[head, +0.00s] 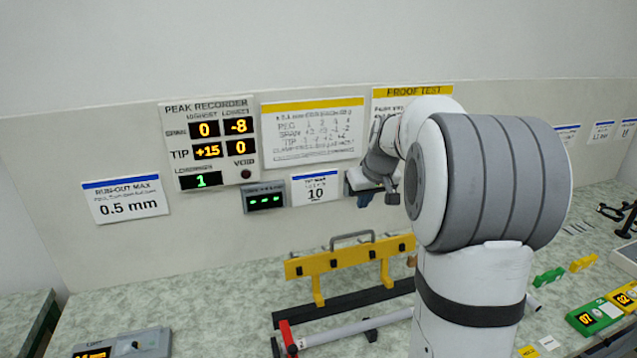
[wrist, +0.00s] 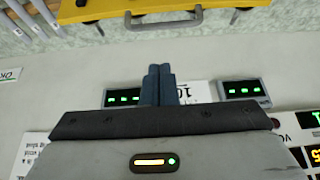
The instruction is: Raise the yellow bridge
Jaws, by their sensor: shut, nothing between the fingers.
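The yellow bridge (head: 350,257) stands upright on its legs at the back of the bench in the head view, with a grey handle (head: 352,236) on top. My arm hides its right end. In the wrist view the bridge (wrist: 105,13) and its handle (wrist: 163,14) show at the top edge. My gripper (head: 391,196) is up near the wall panels, above and to the right of the handle, apart from the bridge. In the wrist view its fingers (wrist: 158,68) are together and hold nothing.
A black bar (head: 345,300) lies under the bridge, with a grey rod (head: 350,332) in front. The peak recorder (head: 210,142) and a small green-lit display (head: 264,198) are on the wall. Yellow and green gauges (head: 595,316) lie at right.

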